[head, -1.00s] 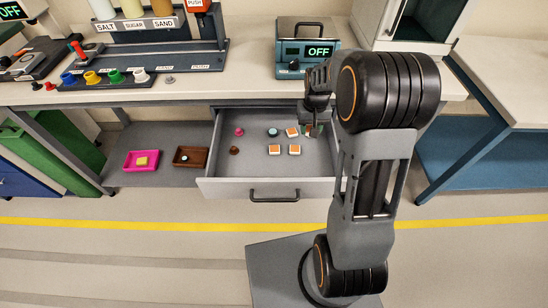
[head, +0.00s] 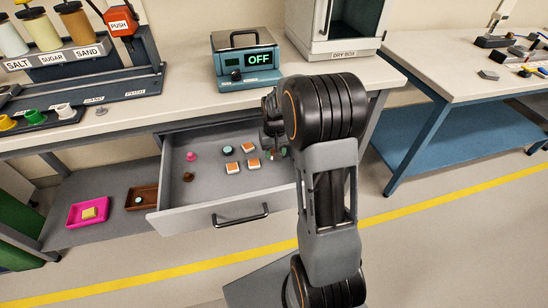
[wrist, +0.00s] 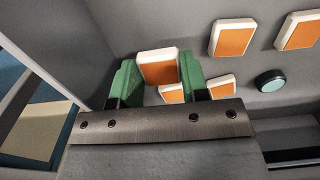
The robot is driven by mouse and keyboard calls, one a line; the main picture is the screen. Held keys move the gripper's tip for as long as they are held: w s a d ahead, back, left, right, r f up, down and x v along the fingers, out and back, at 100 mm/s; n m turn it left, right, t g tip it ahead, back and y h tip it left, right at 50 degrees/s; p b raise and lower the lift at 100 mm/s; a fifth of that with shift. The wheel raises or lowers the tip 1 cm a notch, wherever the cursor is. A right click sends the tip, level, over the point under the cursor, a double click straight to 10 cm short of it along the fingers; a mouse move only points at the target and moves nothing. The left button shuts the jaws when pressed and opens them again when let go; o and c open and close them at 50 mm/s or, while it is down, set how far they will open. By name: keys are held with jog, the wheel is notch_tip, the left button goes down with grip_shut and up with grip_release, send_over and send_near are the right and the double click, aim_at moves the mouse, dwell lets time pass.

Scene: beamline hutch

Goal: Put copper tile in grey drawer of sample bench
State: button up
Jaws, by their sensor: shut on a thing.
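The grey drawer (head: 190,205) of the sample bench is pulled open. Several copper tiles with white edges lie in it, such as one copper tile (head: 233,168) in the head view and another (wrist: 233,38) in the wrist view. My gripper (wrist: 158,75) has green fingers and is shut on a copper tile (wrist: 158,66). It is over the right part of the drawer, with more tiles partly hidden just beyond and below the held one. In the head view my arm and gripper (head: 274,152) mostly hide the held tile.
The drawer also holds a pink piece (head: 191,156), a brown piece (head: 188,177) and a teal disc (head: 228,150). A pink tray (head: 75,222) and a brown tray (head: 135,205) stand on the lower shelf at left. The benchtop edge overhangs the drawer's back.

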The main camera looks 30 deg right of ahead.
jog(key=shift+f, duration=1.25)
jog(key=shift+f, duration=0.1)
jog(key=shift+f+b, duration=0.15)
jog(key=shift+b, duration=0.15)
jog(key=o, duration=0.9)
